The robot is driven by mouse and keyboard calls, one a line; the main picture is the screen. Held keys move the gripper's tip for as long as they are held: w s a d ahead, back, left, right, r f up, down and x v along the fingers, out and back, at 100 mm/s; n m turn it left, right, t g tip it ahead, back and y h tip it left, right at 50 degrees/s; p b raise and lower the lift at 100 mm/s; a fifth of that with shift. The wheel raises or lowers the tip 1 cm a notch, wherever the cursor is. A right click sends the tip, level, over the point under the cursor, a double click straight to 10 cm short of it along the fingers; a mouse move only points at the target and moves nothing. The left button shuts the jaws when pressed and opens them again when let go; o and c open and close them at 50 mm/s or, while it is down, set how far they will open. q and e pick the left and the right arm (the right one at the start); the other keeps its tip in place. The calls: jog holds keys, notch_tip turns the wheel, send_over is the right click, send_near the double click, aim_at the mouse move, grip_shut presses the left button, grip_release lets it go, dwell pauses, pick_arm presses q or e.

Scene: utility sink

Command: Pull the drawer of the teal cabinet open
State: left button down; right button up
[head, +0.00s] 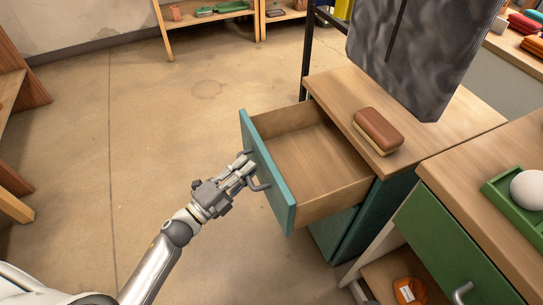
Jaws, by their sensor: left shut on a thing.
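The teal cabinet (340,236) stands right of centre with a wooden top. Its drawer (268,178) is pulled well out to the left, and its bare wooden inside shows empty. My left gripper (246,168) is shut on the drawer handle (258,186) at the outer face of the teal front. The gripper hides part of the handle. My right gripper is not in view.
A brown and cream brush-like block (377,131) lies on the cabinet top near a hanging grey panel (410,50). A green-drawered bench (450,240) with a green tray (512,196) and white ball (528,189) stands at right. Floor at left is clear.

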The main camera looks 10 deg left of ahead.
pick_arm(q)
jog(key=shift+s+a, duration=0.75)
jog(key=shift+a, duration=0.3)
jog(key=shift+s+a, duration=0.75)
jog(key=shift+a, duration=0.25)
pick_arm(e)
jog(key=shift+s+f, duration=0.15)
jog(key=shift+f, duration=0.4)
pick_arm(q)
jog(key=c, duration=1.5)
grip_release()
jog(key=v, duration=1.2)
